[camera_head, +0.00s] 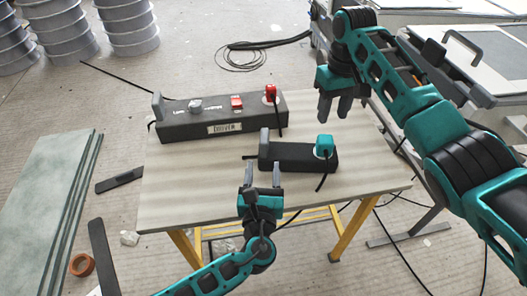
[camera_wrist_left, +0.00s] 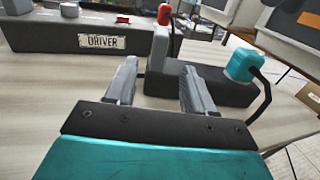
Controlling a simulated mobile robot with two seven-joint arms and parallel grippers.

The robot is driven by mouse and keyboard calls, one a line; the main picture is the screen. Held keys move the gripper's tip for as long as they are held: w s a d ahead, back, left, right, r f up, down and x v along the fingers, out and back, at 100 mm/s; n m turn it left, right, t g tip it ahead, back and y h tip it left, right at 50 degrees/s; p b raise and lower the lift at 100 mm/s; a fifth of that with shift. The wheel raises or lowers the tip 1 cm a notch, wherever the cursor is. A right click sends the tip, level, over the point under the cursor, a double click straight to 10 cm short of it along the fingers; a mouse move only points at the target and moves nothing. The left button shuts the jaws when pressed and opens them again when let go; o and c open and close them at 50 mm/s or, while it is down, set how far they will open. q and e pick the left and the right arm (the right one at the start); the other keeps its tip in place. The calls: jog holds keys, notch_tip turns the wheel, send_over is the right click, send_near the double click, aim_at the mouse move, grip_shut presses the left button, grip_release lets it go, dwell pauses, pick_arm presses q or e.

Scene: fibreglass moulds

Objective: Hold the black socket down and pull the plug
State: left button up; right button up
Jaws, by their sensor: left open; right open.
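The black socket (camera_head: 291,156) is a low black block on the table, with a raised piece at its left end. A teal plug (camera_head: 324,146) sits on its right end with a black cord hanging down. In the left wrist view the socket (camera_wrist_left: 203,83) and the teal plug (camera_wrist_left: 245,66) are ahead of the fingers. My left gripper (camera_head: 262,175) is open and empty, just in front of the socket's left part. My right gripper (camera_head: 335,105) is open and empty, above the table behind the plug. I cannot tell whether the left fingers touch the socket.
A larger dark box (camera_head: 190,124) labelled DRIVER stands behind, with a red switch (camera_head: 236,102) and a red plug (camera_head: 270,93). The table (camera_head: 190,195) is clear at the front left. Green-grey sheets (camera_head: 45,200) lean at the left. Grey machinery (camera_head: 455,60) stands at the back right.

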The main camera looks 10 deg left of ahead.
aim_at(324, 146)
pick_arm(q)
jog(key=w, duration=0.3)
jog(key=w+a, duration=0.1)
jog(key=w, duration=0.7)
jog(key=shift+w+a, duration=0.2)
jog(key=shift+c, duration=0.2)
grip_shut()
pick_arm(e)
jog(key=shift+o, duration=0.2)
jog(key=shift+o, duration=0.9)
jog(key=shift+f, duration=0.1)
jog(key=shift+o, duration=1.4)
jog(key=shift+f+m, duration=0.5)
jog(key=shift+m, duration=0.5)
jog(key=shift+o, duration=0.3)
jog(key=shift+f+m, duration=0.5)
jog(key=shift+m, duration=0.7)
